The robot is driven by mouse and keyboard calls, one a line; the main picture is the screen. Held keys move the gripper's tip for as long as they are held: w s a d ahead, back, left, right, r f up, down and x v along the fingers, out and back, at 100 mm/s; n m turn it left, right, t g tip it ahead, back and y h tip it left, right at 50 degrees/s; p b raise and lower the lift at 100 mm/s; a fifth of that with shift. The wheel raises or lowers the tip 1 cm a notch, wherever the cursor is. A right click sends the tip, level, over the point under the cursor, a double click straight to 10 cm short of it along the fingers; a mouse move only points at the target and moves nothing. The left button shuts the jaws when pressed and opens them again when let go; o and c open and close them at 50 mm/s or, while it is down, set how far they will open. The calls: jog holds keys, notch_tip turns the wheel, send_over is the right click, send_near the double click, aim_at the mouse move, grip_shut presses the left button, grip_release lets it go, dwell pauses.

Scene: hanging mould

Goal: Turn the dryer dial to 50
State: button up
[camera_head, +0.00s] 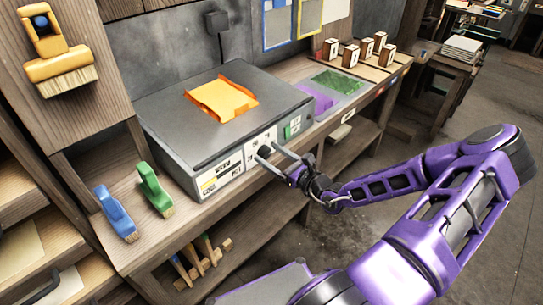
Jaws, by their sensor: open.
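The dryer (170,112) is a grey box on the wooden bench, with an orange sheet (222,98) on its top. Its white front panel carries a small dark dial (264,152) with numbers printed around it. My gripper (267,154) is at the front panel, its two grey fingers apart and reaching to either side of the dial. I cannot tell whether the fingers touch the dial. The dial's pointer is too small to read. My purple arm comes in from the right.
A green brush (154,188) and a blue brush (116,212) stand on the bench left of the dryer. Purple and green sheets (335,84) and several numbered wooden blocks (350,54) are at the right. A lower shelf (225,250) runs under the bench.

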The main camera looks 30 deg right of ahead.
grip_shut()
dwell(0.3)
